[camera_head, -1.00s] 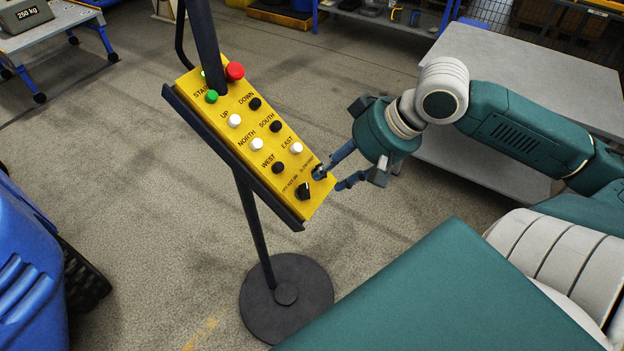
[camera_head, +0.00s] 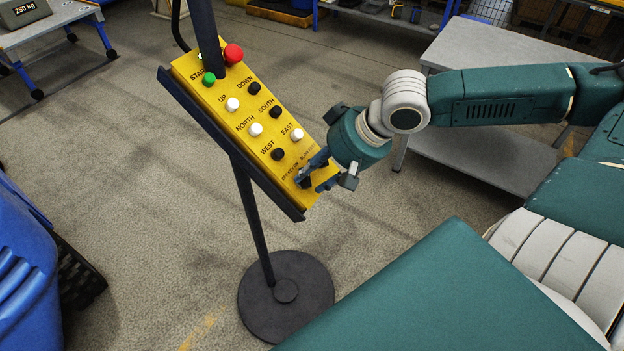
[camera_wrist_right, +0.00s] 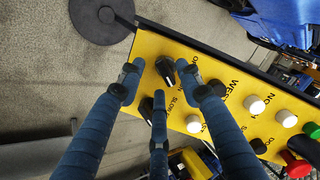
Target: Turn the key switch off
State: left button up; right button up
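The yellow control panel (camera_head: 245,110) is tilted on a black stand. The key switch (camera_wrist_right: 167,70), a black knob with a pale mark, is near the panel's lower end. In the wrist view it sits between the spread blue fingers of my right gripper (camera_wrist_right: 157,80), which is open; I cannot tell whether they touch it. A second black knob (camera_wrist_right: 146,107) by the SLOW label is partly behind the middle finger. In the head view my right gripper (camera_head: 312,174) covers most of both knobs. My left gripper is not in view.
The stand has a round black base (camera_head: 310,285). A grey table (camera_head: 500,60) stands behind my right arm, and a blue bin (camera_head: 25,260) at left.

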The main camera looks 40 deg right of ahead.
jog(key=shift+w+a+f+b, duration=0.2)
jog(key=shift+f+b, duration=0.1)
jog(key=shift+f, duration=0.15)
jog(key=shift+a, duration=0.1)
jog(key=shift+r, duration=0.1)
grip_shut()
